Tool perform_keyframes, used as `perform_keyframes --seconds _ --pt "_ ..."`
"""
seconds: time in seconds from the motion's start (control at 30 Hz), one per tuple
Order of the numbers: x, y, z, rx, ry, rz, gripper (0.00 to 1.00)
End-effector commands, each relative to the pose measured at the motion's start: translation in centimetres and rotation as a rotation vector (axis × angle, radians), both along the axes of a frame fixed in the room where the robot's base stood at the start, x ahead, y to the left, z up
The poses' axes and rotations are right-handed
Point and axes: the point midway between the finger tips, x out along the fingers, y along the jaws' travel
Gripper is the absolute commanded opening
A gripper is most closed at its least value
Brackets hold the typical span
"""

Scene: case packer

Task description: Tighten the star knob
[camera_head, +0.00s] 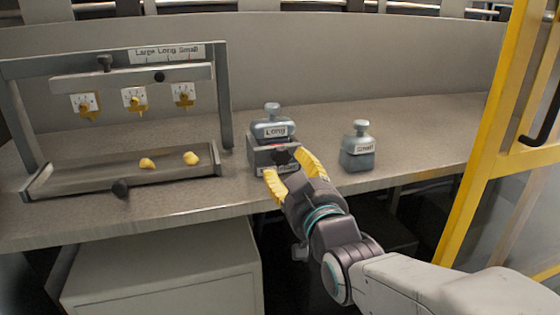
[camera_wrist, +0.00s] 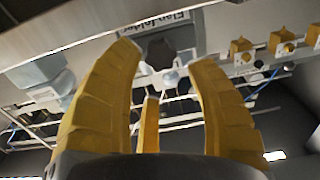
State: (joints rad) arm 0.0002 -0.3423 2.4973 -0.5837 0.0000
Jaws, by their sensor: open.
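A dark star knob (camera_head: 283,157) is on the front of a small grey holder (camera_head: 256,156), which carries a grey bottle labelled "Long" (camera_head: 272,128). My gripper (camera_head: 286,163) is open in front of this knob, with one yellow finger to each side of it. In the wrist view the dark knob (camera_wrist: 160,52) appears beyond and between the tips of my open gripper (camera_wrist: 165,54). I cannot tell whether the fingers touch it. A label (camera_wrist: 168,20) shows beside the knob, its text upside down. The fingers partly hide the holder's front in the head view.
A second grey bottle (camera_head: 358,148) stands to the right on the counter (camera_head: 420,130). At left is a rack labelled "Large Long Small" (camera_head: 166,54) with a tray (camera_head: 60,180) holding two yellow pieces. A yellow frame (camera_head: 480,150) stands at right.

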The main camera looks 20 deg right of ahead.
Motion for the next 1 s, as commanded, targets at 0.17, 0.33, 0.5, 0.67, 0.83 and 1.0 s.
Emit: perform_keyframes --seconds 0.17,0.33,0.5,0.67,0.83,1.0 --pt "2.1 0.0 -0.1 0.0 0.001 0.0 0.51" --pt "4.1 0.0 -0.1 0.0 0.001 0.0 0.51" --pt "5.5 0.0 0.0 0.0 0.0 0.0 0.51" --pt "6.3 0.0 0.0 0.0 -0.001 0.0 0.51" --pt "6.4 0.0 0.0 0.0 -0.001 0.0 0.51" --pt "6.4 0.0 0.0 0.0 -0.001 0.0 0.51"
